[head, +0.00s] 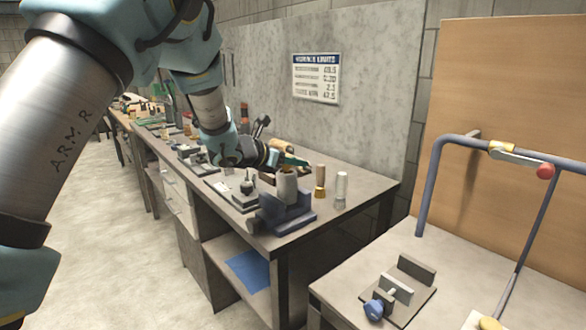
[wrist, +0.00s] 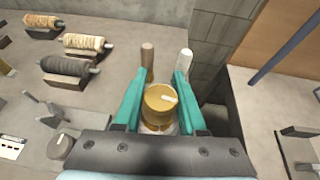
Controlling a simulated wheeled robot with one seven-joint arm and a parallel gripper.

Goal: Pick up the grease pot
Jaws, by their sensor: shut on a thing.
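The grease pot (wrist: 160,100) shows in the wrist view as a round pot with an amber top and a small pale stick across it. It sits between the two teal fingers of my gripper (wrist: 158,88), which are shut on its sides. In the head view my gripper (head: 292,160) is low over the near end of the long workbench. The pot's underside is hidden in the wrist view, so I cannot tell whether it touches the bench.
A pale cylinder (head: 287,187) stands at a dark blue block (head: 283,213) near the bench corner. Rolls on stands (wrist: 85,43) lie left. A second bench (head: 455,260) with a blue tube frame is right.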

